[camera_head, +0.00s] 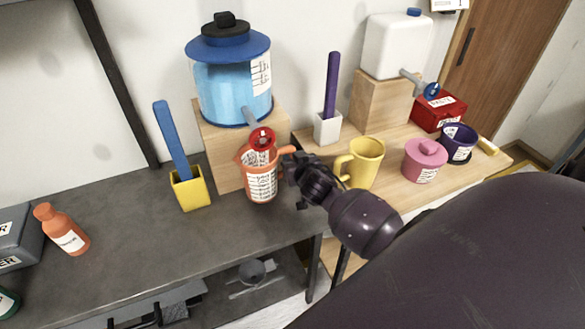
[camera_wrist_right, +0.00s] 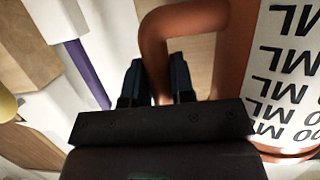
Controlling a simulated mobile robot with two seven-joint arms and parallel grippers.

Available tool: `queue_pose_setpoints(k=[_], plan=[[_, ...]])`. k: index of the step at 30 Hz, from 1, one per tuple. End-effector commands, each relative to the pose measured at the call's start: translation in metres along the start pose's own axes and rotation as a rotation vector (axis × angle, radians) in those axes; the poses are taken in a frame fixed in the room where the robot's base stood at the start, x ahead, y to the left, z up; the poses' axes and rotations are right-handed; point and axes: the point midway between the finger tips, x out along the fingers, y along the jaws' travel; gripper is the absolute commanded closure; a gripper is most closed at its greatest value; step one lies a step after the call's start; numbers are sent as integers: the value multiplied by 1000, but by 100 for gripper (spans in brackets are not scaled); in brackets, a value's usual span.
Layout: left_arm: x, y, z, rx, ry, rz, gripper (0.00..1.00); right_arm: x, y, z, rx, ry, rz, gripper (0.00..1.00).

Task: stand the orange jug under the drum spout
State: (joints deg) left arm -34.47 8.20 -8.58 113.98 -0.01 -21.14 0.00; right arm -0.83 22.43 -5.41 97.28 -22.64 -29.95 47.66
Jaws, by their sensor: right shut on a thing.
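The orange jug (camera_head: 262,186), with a white measuring label, is upright below the spout (camera_head: 249,118) of the blue drum (camera_head: 222,92). A red tap part (camera_head: 262,138) shows at the spout's end, over the jug's mouth. I cannot tell whether the jug's base touches the dark table. My right gripper (camera_head: 289,163) comes from the right and is shut on the jug's handle. In the right wrist view the handle (camera_wrist_right: 153,55) passes between the fingers (camera_wrist_right: 158,85), with the jug's labelled body (camera_wrist_right: 285,75) to the right. My left gripper is not in view.
The drum sits on a wooden block (camera_head: 220,165). A yellow holder (camera_head: 190,188) with a blue stick stands left of it. A yellow mug (camera_head: 364,160) is close right of my gripper. An orange bottle (camera_head: 65,232) stands far left; the dark table (camera_head: 150,235) between is clear.

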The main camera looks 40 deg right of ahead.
Motion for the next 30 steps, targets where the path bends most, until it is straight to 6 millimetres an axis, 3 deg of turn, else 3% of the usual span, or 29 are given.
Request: queue_pose_setpoints(k=[10,23,24,28,30], plan=[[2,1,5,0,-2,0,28,12,0,30,0,1,0,100],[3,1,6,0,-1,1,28,13,0,35,2,2,0,100],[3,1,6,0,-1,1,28,13,0,36,0,0,1,74],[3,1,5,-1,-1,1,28,13,0,36,0,0,1,54],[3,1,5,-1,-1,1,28,13,0,36,0,0,1,52]])
